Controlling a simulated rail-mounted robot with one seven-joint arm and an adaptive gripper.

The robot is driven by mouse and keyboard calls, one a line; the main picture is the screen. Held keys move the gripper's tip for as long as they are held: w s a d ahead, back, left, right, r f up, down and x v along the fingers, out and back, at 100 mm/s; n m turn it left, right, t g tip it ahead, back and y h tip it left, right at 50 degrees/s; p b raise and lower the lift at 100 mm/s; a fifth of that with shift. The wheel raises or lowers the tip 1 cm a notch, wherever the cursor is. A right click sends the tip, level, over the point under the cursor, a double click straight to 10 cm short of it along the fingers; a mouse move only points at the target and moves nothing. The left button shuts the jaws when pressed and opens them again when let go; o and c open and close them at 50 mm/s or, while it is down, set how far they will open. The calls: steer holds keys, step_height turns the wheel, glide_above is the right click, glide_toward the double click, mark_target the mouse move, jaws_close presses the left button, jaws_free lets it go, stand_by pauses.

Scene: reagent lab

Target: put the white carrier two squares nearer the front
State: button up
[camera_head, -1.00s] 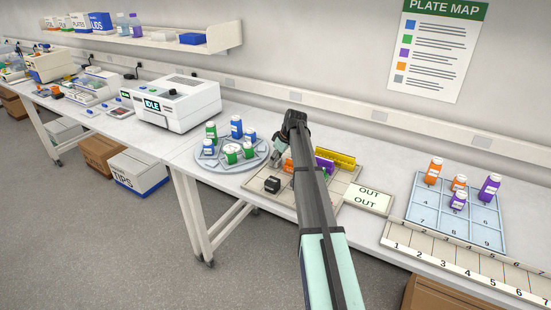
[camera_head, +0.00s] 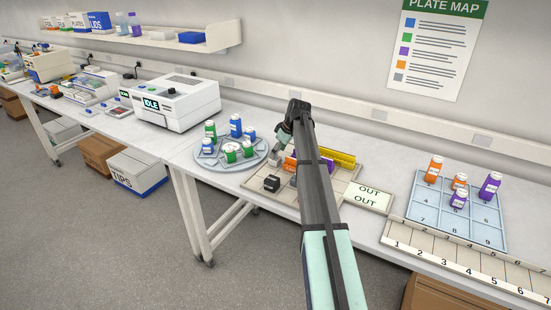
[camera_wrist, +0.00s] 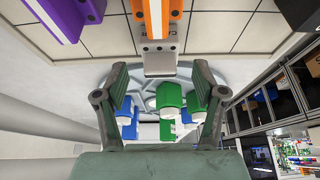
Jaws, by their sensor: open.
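My gripper (camera_head: 279,150) is over the back left part of the squared board (camera_head: 350,193), beside the round rack. In the wrist view my gripper (camera_wrist: 160,98) is open, its two fingers spread with nothing between them. A pale grey block (camera_wrist: 159,63) lies just beyond the fingertips, at the end of an orange carrier (camera_wrist: 153,18); I cannot tell whether it is the white carrier. A purple carrier (camera_wrist: 68,17) is to the left. In the head view my arm hides part of the board, so no clearly white carrier shows.
The round rack (camera_head: 205,163) with green and blue bottles stands close to the gripper. A black block (camera_head: 272,184) and a yellow carrier (camera_head: 338,158) are on the board. An OUT card (camera_head: 368,197) and blue numbered tray (camera_head: 425,213) are to the right.

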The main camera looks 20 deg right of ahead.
steer(key=b+v, duration=0.1)
steer(key=v, duration=0.7)
